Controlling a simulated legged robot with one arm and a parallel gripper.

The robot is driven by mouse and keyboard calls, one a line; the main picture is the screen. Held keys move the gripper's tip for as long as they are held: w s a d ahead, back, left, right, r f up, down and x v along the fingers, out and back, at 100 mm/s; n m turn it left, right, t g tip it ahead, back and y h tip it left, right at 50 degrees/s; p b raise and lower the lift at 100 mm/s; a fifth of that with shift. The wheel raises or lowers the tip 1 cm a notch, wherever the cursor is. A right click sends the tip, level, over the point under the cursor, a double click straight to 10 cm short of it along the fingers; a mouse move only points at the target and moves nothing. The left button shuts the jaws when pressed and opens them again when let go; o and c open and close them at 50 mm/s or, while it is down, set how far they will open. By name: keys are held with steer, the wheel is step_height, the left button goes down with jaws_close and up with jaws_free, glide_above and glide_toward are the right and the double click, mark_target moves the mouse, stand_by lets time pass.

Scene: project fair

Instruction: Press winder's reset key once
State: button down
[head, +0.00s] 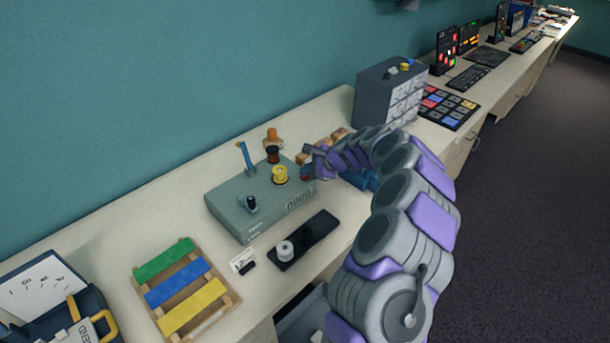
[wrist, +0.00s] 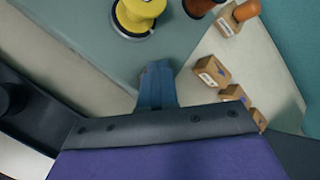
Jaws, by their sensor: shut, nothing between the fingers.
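The winder (head: 235,205) is a grey-green box on the bench, with a yellow spool (head: 280,174), a dark red spool (head: 272,154), a blue lever (head: 246,158), a black knob (head: 250,203) and a small digit counter (head: 299,200) on its front. The wrist view shows its top (wrist: 90,30) and the yellow spool (wrist: 136,14). My gripper (wrist: 156,68) is shut and empty, its blue fingertips over or beside the winder's edge; contact cannot be told. In the head view my gripper (head: 309,168) is at the winder's right end. I cannot pick out the reset key; my arm hides part of that end.
Small wooden blocks (wrist: 211,71) lie beside the winder. A black tray (head: 318,228) with a white spool (head: 285,250) lies in front. A rack of coloured bars (head: 180,285) is at left. A grey drawer cabinet (head: 375,98) stands to the right. The wall runs behind.

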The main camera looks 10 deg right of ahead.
mark_target(307, 177)
steer(key=shift+r+p, duration=0.6)
steer(key=shift+r, duration=0.15)
steer(key=shift+r, duration=0.1)
step_height(307, 177, up, 5)
steer(key=p, duration=0.4)
steer(key=shift+a, duration=0.1)
stand_by(0.5)
